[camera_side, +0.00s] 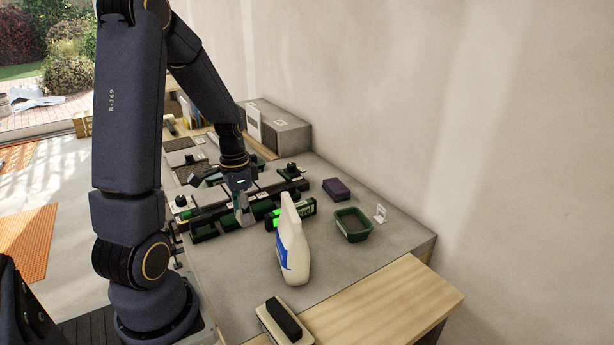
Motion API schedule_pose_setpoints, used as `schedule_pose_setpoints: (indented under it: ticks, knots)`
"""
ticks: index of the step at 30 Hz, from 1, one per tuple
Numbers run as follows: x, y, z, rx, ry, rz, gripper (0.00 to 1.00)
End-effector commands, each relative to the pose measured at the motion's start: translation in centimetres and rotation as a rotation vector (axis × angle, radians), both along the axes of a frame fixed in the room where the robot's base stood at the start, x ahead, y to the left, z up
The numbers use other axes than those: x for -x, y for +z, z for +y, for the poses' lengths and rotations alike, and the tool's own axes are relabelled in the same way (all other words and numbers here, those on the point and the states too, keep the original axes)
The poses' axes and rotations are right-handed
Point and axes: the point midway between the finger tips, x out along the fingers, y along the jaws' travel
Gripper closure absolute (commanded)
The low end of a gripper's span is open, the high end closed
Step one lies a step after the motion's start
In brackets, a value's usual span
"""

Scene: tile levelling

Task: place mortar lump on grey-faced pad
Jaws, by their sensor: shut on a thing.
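My gripper (241,216) points down over the middle of the worktop, among dark green holders. It is shut on a small grey piece, most likely the mortar lump, though its outline is hard to tell from the fingers at this size. The gripper is just above or touching the holders; I cannot tell which. Dark green holders stand to its left (203,230) and right (262,208). I cannot make out which surface is the grey-faced pad; my arm and gripper hide part of this area.
A white bottle (292,250) stands in front of a green level (301,213). A green tub (352,225), purple block (337,189) and small white sign (380,214) are at right. A black-topped float (283,319) is nearest. Grey worktop (325,275) is clear right of the bottle.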

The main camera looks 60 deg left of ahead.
Motion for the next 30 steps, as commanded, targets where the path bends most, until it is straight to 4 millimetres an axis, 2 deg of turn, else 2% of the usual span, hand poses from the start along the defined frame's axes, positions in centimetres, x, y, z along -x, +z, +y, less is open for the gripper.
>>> schedule_pose_setpoints:
  ticks: [1, 5, 7, 11, 17, 22, 27, 30]
  knots:
    - [-0.1, 0.7, 0.1, -0.004, 0.009, -0.003, 0.90]
    - [0.1, 1.7, -0.1, 0.005, 0.113, 0.013, 0.90]
    - [0.0, 2.0, -0.1, 0.009, 0.230, 0.026, 0.90]
    - [-1.5, 3.3, 1.3, 0.004, 0.540, 0.031, 0.90]
    - [-6.2, 5.6, 3.3, 0.001, 1.046, 0.034, 0.90]
    - [-11.5, 7.6, 3.9, 0.007, 1.416, 0.028, 0.90]
    - [-17.2, 8.9, 2.9, 0.015, 1.626, 0.009, 0.90]
    - [-19.6, 9.1, 1.8, 0.013, 1.612, -0.007, 0.90]
